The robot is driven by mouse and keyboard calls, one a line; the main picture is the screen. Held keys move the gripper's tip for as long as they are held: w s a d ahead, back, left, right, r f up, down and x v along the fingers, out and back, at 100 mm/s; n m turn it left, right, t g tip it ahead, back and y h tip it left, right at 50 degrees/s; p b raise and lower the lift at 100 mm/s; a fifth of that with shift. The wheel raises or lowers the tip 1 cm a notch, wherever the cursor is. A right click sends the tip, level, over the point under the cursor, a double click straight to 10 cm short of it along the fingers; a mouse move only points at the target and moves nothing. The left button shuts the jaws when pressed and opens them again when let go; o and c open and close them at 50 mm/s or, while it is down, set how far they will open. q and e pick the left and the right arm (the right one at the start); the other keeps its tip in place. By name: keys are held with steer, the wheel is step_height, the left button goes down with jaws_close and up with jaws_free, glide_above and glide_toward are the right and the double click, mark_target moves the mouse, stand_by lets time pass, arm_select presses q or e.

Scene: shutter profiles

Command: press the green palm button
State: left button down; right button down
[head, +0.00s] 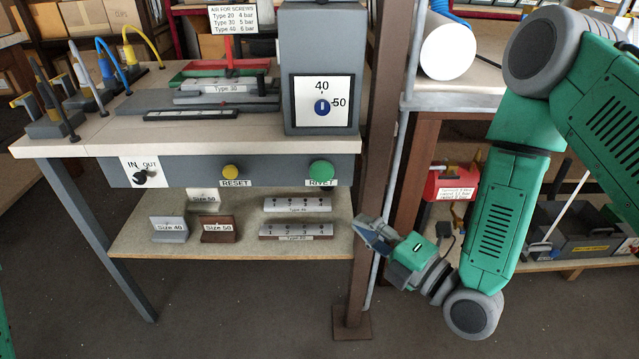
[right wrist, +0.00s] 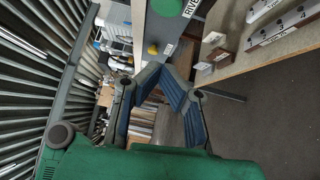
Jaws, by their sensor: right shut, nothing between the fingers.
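The green palm button (head: 321,171), labelled RIVET, sits at the right end of the grey panel (head: 195,171) under the bench top. In the right wrist view the green button (right wrist: 165,7) is at the top edge, partly cut off. My right gripper (head: 362,222) is shut and empty, below and to the right of the button, apart from it. Its fingers also show in the right wrist view (right wrist: 170,72), below the button in the picture. My left gripper is not in view.
A yellow RESET button (head: 230,172) and a black IN/OUT knob (head: 140,177) share the panel. A brown post (head: 378,130) stands just right of the bench. A lower shelf (head: 130,238) holds labelled blocks. A grey box with a dial (head: 322,55) stands above the green button.

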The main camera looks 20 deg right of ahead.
steer(key=b, duration=0.2)
glide_toward(315, 175)
steer(key=w+a, duration=0.2)
steer(key=a, duration=0.2)
steer(key=w, duration=0.1)
steer(key=w+d+b, duration=0.1)
steer(key=w, duration=0.1)
steer(key=shift+w+r, duration=0.1)
steer(key=shift+w+d+b, duration=0.25)
steer(key=shift+w+b, duration=0.05)
steer(key=shift+w, duration=0.1)
steer(key=shift+a, duration=0.15)
steer(key=shift+a+r, duration=0.1)
steer(key=shift+a, duration=0.05)
